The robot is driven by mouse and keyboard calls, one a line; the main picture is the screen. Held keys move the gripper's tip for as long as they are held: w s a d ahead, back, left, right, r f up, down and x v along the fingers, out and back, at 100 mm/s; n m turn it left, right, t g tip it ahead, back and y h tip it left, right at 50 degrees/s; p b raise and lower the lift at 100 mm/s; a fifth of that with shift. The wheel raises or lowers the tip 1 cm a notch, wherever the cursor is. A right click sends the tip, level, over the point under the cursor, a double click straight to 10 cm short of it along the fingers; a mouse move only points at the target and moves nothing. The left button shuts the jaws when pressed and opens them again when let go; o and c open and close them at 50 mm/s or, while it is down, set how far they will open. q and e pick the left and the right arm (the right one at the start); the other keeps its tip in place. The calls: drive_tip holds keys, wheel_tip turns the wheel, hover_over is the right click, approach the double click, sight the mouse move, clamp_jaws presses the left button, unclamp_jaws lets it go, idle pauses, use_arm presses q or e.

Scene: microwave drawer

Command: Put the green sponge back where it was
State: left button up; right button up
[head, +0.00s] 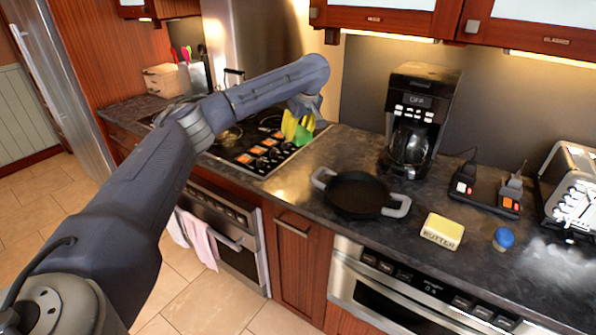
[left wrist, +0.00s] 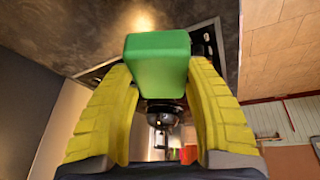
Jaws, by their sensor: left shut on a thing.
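My left gripper (head: 297,124) reaches over the counter from the left and has yellow fingers. It is shut on the green sponge (left wrist: 157,58), which sits between the two fingers in the left wrist view. In the head view the sponge (head: 304,136) shows as a green patch at the fingers, by the right edge of the stovetop. I cannot tell how high the sponge is above the surface. My right gripper is not in view.
The black stovetop (head: 238,158) lies below and left of the gripper. A black pan (head: 356,194), a coffee maker (head: 415,115), a butter box (head: 442,231), a blue-topped item (head: 503,239) and a toaster (head: 572,190) stand on the counter. The microwave drawer (head: 385,296) is below. Counter between stovetop and pan is clear.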

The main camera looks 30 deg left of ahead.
use_arm(q)
wheel_tip(320, 180, down, 15)
drive_tip(key=shift+f, duration=0.2)
idle(0.6)
drive_tip(key=shift+f, duration=0.1)
drive_tip(key=o, duration=1.5)
drive_tip(key=shift+o, duration=0.2)
drive_tip(key=v, duration=1.2)
